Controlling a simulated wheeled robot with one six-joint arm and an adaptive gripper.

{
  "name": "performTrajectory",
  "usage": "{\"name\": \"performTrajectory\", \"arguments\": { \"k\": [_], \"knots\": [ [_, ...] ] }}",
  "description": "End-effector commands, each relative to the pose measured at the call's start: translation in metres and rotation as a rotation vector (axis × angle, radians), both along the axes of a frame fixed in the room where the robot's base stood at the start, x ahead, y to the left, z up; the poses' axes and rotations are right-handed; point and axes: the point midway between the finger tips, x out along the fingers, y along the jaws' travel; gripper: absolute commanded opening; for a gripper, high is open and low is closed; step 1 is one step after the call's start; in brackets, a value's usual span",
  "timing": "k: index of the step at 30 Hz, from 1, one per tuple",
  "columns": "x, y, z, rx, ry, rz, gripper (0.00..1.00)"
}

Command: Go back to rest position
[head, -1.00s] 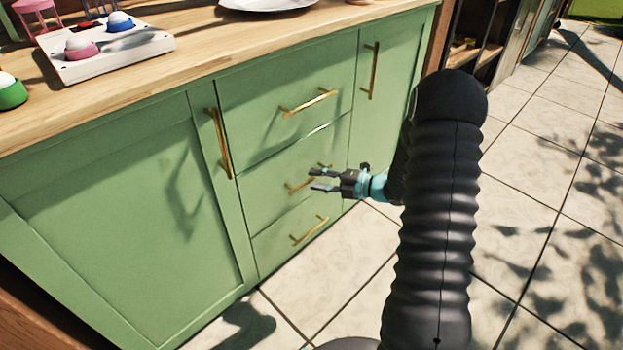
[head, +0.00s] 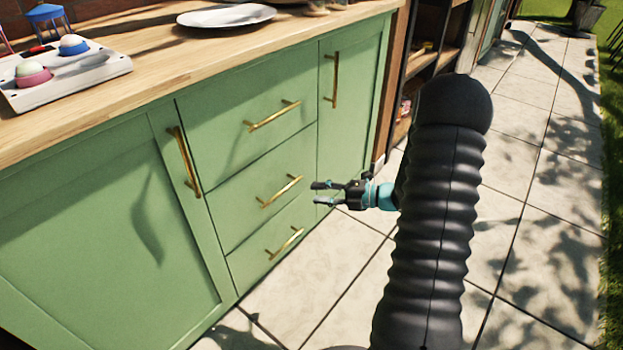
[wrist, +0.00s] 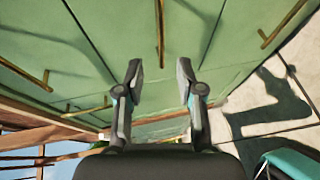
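My gripper (head: 320,193) is in front of the green cabinet (head: 110,225), to the right of the middle drawer's brass handle (head: 280,191) and apart from it. In the wrist view my gripper (wrist: 160,72) has its two fingers spread wide with nothing between them. The cabinet front and several brass handles lie beyond the fingers in that view. My black ribbed arm crosses the right half of the head view and hides part of the floor. The three stacked drawers look closed.
The wooden countertop (head: 150,75) holds a white tray (head: 100,80) with colored egg cups and a white plate (head: 226,16). An open shelf (head: 432,60) stands beyond the cabinet. The tiled floor (head: 545,170) to the right is clear.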

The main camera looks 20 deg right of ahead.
Motion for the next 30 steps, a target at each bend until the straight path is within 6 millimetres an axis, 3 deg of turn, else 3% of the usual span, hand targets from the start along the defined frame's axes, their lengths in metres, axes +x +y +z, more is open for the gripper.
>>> {"name": "performTrajectory", "arguments": {
  "k": [8, 13, 17, 20, 24, 30],
  "knots": [
    [0.000, 0.000, -0.001, -0.039, -0.056, 0.012, 0.37],
    [-0.011, 0.003, -0.016, -0.238, -0.246, 0.118, 0.37],
    [-0.045, 0.014, -0.041, -0.425, -0.422, 0.317, 0.37],
    [-0.074, 0.020, -0.044, -0.572, -0.597, 0.507, 0.37],
    [-0.116, 0.030, -0.030, -0.760, -0.900, 0.833, 0.37],
    [-0.162, 0.036, 0.000, -0.932, -1.312, 1.292, 0.37]
  ]
}}
